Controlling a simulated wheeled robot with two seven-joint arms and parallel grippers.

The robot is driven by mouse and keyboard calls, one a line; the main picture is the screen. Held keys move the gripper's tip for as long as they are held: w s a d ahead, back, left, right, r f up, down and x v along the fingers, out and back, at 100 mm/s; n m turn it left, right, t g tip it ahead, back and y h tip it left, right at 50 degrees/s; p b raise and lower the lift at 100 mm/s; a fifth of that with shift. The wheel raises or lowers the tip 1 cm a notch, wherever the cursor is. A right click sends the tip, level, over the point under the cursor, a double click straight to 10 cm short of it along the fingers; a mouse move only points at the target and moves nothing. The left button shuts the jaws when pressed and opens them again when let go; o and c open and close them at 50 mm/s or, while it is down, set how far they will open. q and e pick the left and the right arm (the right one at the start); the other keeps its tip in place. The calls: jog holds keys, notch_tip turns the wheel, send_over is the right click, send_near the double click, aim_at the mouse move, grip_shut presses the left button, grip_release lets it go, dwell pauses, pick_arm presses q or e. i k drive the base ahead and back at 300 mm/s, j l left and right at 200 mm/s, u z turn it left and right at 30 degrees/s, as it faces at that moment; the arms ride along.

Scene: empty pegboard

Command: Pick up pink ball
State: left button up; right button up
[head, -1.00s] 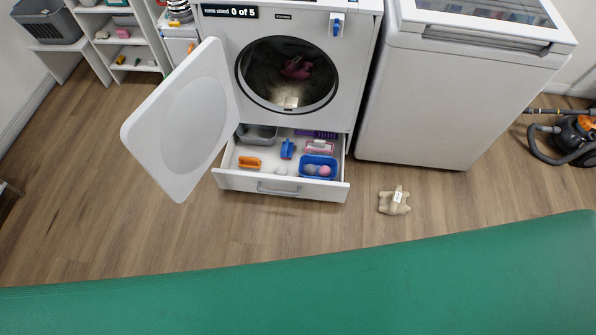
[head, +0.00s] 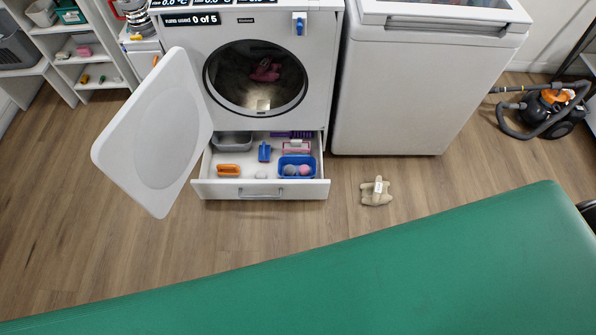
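The pink ball (head: 304,170) is small and lies in a blue tray (head: 297,159) inside the open bottom drawer of the washing machine. A grey ball (head: 290,170) lies beside it on the left in the same tray. The drawer (head: 259,189) is pulled out towards me. Neither my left gripper nor my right gripper is in view.
The washer's white door (head: 150,130) hangs open to the left, with something pink in the drum. A green padded surface (head: 400,270) spans the foreground. A beige plush toy (head: 376,191) lies on the floor. A vacuum (head: 548,108) stands right. Wooden floor is clear left.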

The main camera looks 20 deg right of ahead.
aim_at(304, 170)
jog(key=i+l, duration=0.15)
jog(key=l, duration=0.25)
jog(key=i+l, duration=0.1)
jog(key=l, duration=0.3)
jog(key=i+l, duration=0.15)
jog(key=l, duration=0.3)
jog(key=i+l+u, duration=0.1)
jog(key=l, duration=0.3)
jog(key=i+l, duration=0.15)
jog(key=l, duration=0.25)
jog(key=i+l, duration=0.15)
jog(key=l, duration=0.3)
jog(key=i+l, duration=0.1)
jog(key=l, duration=0.3)
